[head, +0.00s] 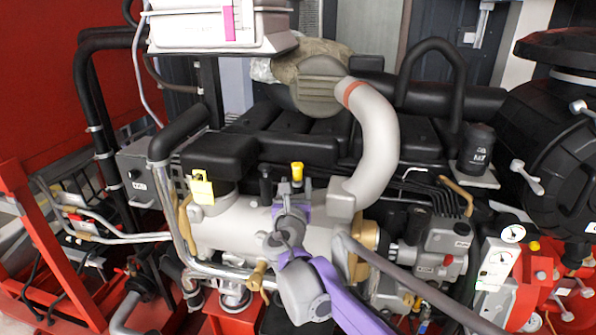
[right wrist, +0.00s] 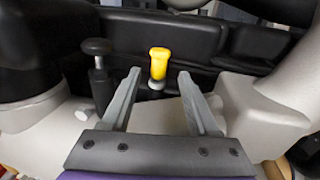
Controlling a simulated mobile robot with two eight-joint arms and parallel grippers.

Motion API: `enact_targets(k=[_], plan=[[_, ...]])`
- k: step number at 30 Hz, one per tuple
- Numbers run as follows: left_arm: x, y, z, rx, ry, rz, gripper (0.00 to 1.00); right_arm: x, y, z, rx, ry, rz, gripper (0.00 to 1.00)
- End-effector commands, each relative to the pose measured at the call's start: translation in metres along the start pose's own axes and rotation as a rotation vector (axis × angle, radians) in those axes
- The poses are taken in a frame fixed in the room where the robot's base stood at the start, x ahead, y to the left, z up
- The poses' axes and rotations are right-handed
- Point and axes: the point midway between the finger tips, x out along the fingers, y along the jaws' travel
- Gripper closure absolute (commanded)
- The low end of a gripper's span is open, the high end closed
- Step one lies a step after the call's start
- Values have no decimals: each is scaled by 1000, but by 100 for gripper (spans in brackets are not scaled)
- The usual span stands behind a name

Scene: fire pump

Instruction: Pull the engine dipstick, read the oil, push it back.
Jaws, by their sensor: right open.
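The engine dipstick has a yellow handle (head: 297,171) that stands upright at the middle of the engine, in front of the black covers. In the right wrist view the yellow handle (right wrist: 159,62) sits above a short grey collar, between and beyond the two fingers. My right gripper (head: 293,190) is just below and in front of the handle. It is open, and its grey fingers (right wrist: 158,88) point toward the handle from either side, with gaps on both sides. The dipstick's lower part is hidden. My left gripper is not in view.
A black knob (right wrist: 97,47) stands left of the handle, close to the left finger. A large grey pipe (head: 377,135) curves down on the right. A black box-shaped cover (head: 218,155) is on the left. Gauges (head: 513,233) and red valves stand at the far right.

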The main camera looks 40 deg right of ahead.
Motion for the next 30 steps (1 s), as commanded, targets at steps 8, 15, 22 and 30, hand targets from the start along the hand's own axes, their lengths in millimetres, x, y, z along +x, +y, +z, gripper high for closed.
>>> enact_targets(k=[8, 15, 22, 30], plan=[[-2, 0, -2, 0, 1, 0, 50, 51, -1, 0, 1, 0, -2, 40], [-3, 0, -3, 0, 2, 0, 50, 69, -1, 0, 3, 0, -2, 40], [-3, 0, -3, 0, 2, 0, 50, 70, 0, 0, 3, 0, -1, 40], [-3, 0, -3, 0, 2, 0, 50, 70, 0, 0, 3, 0, -1, 81]])
